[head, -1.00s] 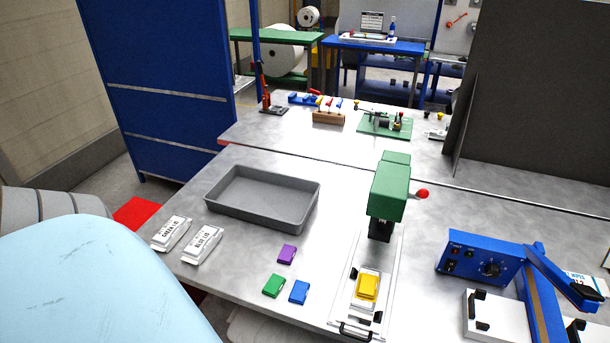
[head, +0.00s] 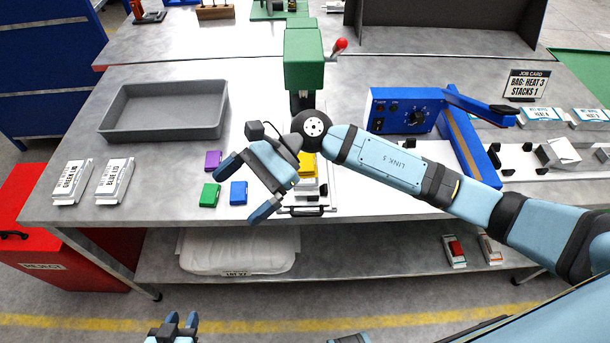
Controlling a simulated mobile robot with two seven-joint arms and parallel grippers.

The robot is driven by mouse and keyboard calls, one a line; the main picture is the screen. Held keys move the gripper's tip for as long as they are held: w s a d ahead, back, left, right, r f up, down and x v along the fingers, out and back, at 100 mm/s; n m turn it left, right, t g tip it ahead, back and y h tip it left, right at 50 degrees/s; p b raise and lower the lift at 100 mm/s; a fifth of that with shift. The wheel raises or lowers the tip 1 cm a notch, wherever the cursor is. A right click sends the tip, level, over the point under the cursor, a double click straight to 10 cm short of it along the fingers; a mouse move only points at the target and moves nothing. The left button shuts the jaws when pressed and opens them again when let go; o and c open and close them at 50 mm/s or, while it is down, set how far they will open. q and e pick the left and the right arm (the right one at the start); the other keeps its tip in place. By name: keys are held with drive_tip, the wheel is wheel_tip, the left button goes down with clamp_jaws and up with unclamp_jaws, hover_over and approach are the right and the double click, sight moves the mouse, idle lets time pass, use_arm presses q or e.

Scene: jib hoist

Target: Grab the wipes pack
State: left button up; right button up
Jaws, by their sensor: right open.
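Two white and blue packs stand at the right of the bench, the left wipes pack (head: 541,116) and the right wipes pack (head: 590,116). Their labels seem to read wipes with a heat number. My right gripper (head: 236,197) is open and empty, over the bench's front middle near the small coloured blocks, well left of these packs. My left gripper (head: 180,321) is low at the bottom edge, in front of the bench; its fingers are close together and their gap is unclear.
A grey tray (head: 165,131), two white lid packs (head: 113,181), a green press (head: 304,60) and a blue sealer (head: 404,111) stand on the bench. A job card (head: 525,85) stands behind the wipes packs. A red reject bin (head: 62,250) is at the left.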

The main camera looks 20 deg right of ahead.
drive_tip(key=w+d+f+n+t+h+b, duration=0.1)
drive_tip(key=w+d+f+n+t+h, duration=0.1)
drive_tip(key=w+d+f+n+h, duration=0.35)
wheel_tip(320, 180, up, 3)
drive_tip(key=n+t+h+b, duration=0.2)
drive_tip(key=n+t+h, duration=0.1)
drive_tip(key=h, duration=0.5)
hover_over(305, 166)
drive_tip(key=f, duration=0.2)
drive_tip(key=f+p, duration=0.1)
drive_tip(key=f, duration=0.4)
drive_tip(key=shift+s+d, duration=0.25)
drive_tip(key=shift+d, duration=0.1)
drive_tip(key=shift+w+a+f+p, duration=0.15)
drive_tip(key=shift+f+p, duration=0.2)
drive_tip(key=shift+f, duration=1.15)
drive_tip(key=shift+w+a+f+p, duration=0.15)
drive_tip(key=shift+f+p, duration=0.2)
drive_tip(key=shift+f, duration=1.1)
use_arm(q)
drive_tip(key=shift+f, duration=0.75)
use_arm(e)
drive_tip(key=c, duration=1)
drive_tip(key=shift+c, duration=0.2)
